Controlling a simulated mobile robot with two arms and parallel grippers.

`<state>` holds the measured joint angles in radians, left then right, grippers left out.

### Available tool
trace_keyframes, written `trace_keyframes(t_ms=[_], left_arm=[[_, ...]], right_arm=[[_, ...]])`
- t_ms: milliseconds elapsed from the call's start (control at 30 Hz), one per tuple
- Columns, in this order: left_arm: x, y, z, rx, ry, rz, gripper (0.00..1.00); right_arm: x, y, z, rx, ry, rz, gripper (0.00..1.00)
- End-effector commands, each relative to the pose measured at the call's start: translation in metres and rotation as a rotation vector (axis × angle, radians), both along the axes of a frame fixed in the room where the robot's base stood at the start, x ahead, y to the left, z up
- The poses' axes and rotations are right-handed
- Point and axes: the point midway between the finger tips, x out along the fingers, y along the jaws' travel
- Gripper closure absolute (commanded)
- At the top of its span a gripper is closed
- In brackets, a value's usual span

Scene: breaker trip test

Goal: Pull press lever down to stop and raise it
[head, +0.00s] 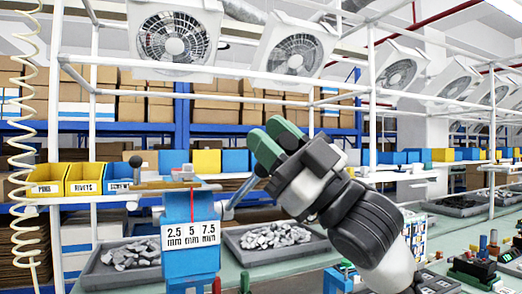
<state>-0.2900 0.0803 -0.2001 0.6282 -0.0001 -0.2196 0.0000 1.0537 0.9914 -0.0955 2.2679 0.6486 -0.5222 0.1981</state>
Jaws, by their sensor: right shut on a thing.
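The blue press (190,240) stands at the center left of the head view, with a white label reading 2.5, 5 and 7.5. Its press lever (242,191) is a grey bar that slants up and to the right from the press's right side. My right gripper (267,147), with green fingertips, is shut on the lever's upper end. The fingers hide that end, so the exact grip is hard to see. My left gripper is not in view.
A grey tray of metal parts (101,272) lies left of the press, and another tray (267,256) lies to its right. Yellow bins (84,179) stand on a rail at the left. A coiled cord (20,150) hangs at the left edge. Small devices crowd the bench at the lower right.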

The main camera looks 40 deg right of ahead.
Motion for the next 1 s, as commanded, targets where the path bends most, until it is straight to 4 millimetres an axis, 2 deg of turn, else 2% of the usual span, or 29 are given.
trace_keyframes(t_ms=[33,300,900,933,1000], left_arm=[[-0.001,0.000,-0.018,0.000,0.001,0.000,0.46],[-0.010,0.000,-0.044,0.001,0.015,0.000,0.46],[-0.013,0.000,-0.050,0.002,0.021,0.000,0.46],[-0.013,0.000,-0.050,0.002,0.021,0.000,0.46],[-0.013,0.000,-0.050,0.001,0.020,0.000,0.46]], right_arm=[[-0.005,0.001,-0.016,-0.005,-0.027,0.001,1.00],[-0.017,0.004,-0.038,-0.029,-0.120,-0.001,1.00],[-0.020,0.007,-0.044,-0.041,-0.145,0.001,1.00],[-0.020,0.007,-0.044,-0.040,-0.144,0.002,0.66],[-0.020,0.007,-0.044,-0.040,-0.143,0.001,0.55]])
